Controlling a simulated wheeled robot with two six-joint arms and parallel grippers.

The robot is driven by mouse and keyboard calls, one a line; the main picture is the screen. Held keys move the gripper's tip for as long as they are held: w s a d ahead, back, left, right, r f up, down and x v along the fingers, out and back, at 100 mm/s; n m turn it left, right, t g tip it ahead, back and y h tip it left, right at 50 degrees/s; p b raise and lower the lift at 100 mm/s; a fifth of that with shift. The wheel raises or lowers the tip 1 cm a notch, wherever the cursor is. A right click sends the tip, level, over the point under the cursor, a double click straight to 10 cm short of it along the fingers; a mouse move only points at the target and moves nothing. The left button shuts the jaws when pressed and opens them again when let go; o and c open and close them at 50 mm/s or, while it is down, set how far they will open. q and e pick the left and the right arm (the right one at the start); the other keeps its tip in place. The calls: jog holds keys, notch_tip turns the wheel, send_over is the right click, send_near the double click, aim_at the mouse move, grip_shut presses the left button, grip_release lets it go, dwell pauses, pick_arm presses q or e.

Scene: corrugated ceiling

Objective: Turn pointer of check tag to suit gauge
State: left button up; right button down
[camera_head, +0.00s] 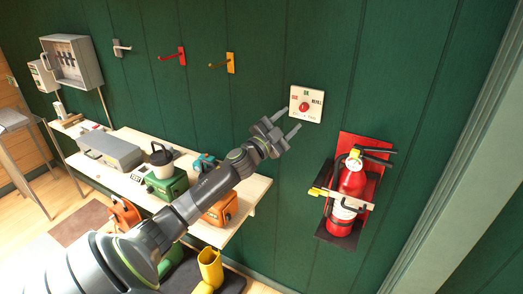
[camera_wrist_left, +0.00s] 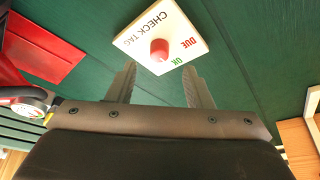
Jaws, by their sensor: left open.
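My left gripper (camera_head: 291,122) is open and empty, just below and left of the knob. In the left wrist view, the knob (camera_wrist_left: 159,49) lies ahead of and between the two spread fingers (camera_wrist_left: 160,70), not gripped. A small round dial, perhaps the gauge (camera_wrist_left: 30,98), shows at left there; its reading is unclear.
A red fire extinguisher (camera_head: 352,180) hangs on a red backboard (camera_head: 377,150) below right of the tag. A workbench (camera_head: 252,190) with a grey case (camera_head: 108,152) and green box (camera_head: 167,186) stands left. Wall hooks (camera_head: 231,62) are up left. Wall around the tag is clear.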

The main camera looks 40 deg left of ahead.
pick_arm(q)
jog(key=b+v, duration=1)
jog(key=v, duration=0.2)
jog(key=shift+s, duration=0.2)
jog(key=shift+d+f, duration=0.1)
jog(key=shift+f, duration=0.1)
dwell(0.3)
